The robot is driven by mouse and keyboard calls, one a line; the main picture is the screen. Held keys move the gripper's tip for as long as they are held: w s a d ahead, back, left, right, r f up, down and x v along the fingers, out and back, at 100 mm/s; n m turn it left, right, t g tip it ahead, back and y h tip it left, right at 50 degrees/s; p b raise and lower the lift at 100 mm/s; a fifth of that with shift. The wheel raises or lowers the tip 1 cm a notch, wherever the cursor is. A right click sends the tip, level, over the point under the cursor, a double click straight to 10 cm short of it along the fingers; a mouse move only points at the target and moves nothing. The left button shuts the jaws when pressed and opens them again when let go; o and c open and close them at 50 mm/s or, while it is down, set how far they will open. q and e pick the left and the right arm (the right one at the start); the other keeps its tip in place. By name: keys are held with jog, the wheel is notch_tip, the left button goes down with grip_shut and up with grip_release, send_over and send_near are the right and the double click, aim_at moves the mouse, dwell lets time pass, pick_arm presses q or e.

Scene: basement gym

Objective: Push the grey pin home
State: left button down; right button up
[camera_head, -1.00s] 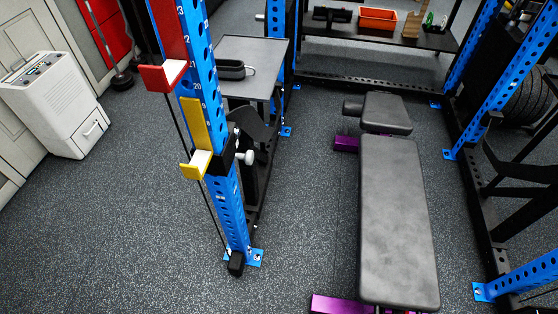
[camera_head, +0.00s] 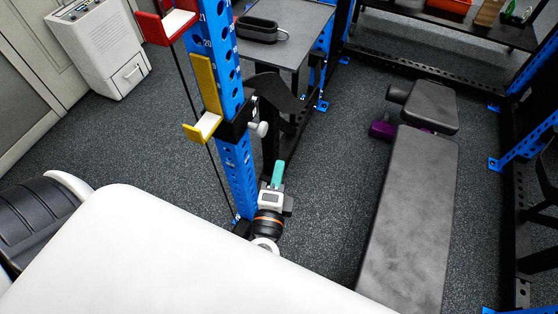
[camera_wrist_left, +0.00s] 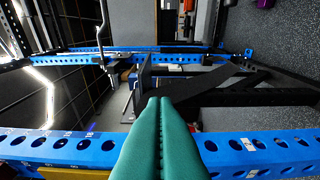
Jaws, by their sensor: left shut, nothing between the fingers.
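The grey pin (camera_head: 258,129) has a pale round knob. It sticks out of the right side of a black bracket (camera_head: 238,124) on the blue upright (camera_head: 229,88). I cannot tell how deep it sits. My left gripper (camera_head: 278,166) has teal fingers, shut and empty, pointing up. In the head view it is below and a little right of the pin, apart from it. In the left wrist view the shut fingers (camera_wrist_left: 160,100) lie across the blue upright (camera_wrist_left: 80,145), and I cannot make out the pin there. My right gripper is not in view.
A yellow-and-white hook (camera_head: 204,127) and a red one (camera_head: 166,24) jut left from the upright. A grey table (camera_head: 290,45) with a black tray stands behind. A black bench (camera_head: 412,200) stands right. Open floor lies between upright and bench.

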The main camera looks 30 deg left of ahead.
aim_at(259, 136)
pick_arm(q)
jog(key=w+a+p, duration=0.2)
jog(key=w+a, duration=0.4)
jog(key=shift+w+p, duration=0.4)
jog(key=shift+a+f, duration=0.1)
jog(key=shift+a, duration=0.05)
jog(key=a+b, duration=0.1)
jog(key=a, duration=0.1)
jog(key=shift+s+a, duration=0.1)
jog(key=shift+a, duration=0.25)
